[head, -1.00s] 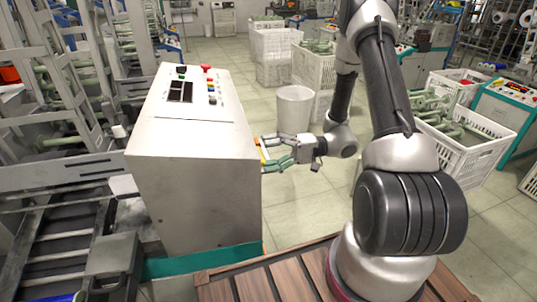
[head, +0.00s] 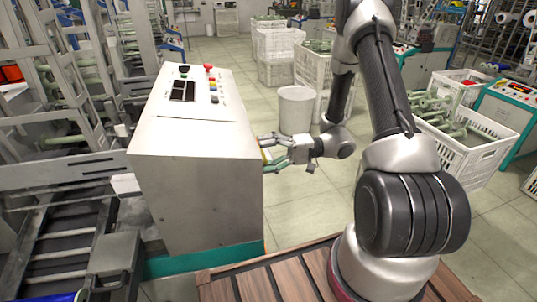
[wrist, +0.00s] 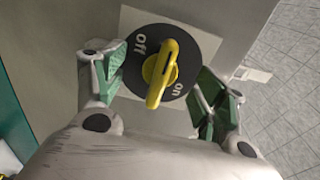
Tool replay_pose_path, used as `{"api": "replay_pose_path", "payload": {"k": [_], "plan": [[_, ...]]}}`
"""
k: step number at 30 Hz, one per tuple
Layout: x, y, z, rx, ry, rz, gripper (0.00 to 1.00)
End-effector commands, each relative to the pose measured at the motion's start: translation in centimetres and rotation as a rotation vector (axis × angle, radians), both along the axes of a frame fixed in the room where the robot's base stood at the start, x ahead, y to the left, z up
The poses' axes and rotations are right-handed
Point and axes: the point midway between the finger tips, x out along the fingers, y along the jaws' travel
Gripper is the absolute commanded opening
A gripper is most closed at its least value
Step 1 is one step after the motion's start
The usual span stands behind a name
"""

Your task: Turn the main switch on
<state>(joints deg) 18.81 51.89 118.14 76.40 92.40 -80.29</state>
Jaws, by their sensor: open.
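The main switch is a black round dial with a yellow handle (wrist: 161,72) on a pale plate, seen in the wrist view. "Off" is printed at its upper left and "on" at its lower right. The handle stands lengthwise between my fingers; I cannot tell which mark it is set to. My gripper (wrist: 164,76) is open, with one green-padded finger on each side of the dial and a gap to the handle. In the head view, my gripper (head: 268,153) is at the right side of the grey control cabinet (head: 195,185); the switch is mostly hidden there.
The cabinet's sloped top carries buttons and a red knob (head: 208,67). A white bin (head: 296,108) stands on the floor behind my gripper. White crates (head: 468,150) with green bobbins stand at the right. A frame machine is on the left. The floor right of the cabinet is open.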

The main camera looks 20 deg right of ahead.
Motion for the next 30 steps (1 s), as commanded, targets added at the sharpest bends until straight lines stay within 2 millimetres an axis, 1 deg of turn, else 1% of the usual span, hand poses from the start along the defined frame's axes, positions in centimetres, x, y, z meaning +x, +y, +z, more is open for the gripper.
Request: {"api": "replay_pose_path", "payload": {"k": [7,15,20,24,26,29,30], "plan": [[0.02,0.68,0.0,-0.001,0.0,0.001,0.71],[0.03,0.74,0.0,-0.001,0.0,0.0,0.71],[0.03,0.74,0.0,0.0,0.0,0.0,0.42],[0.04,0.74,0.0,0.0,0.0,0.0,0.17],[0.04,0.74,0.0,0.0,0.0,0.0,0.06],[0.04,0.74,0.0,0.001,0.011,0.0,0.06],[0.04,0.74,0.0,0.003,0.04,0.0,0.06]]}}
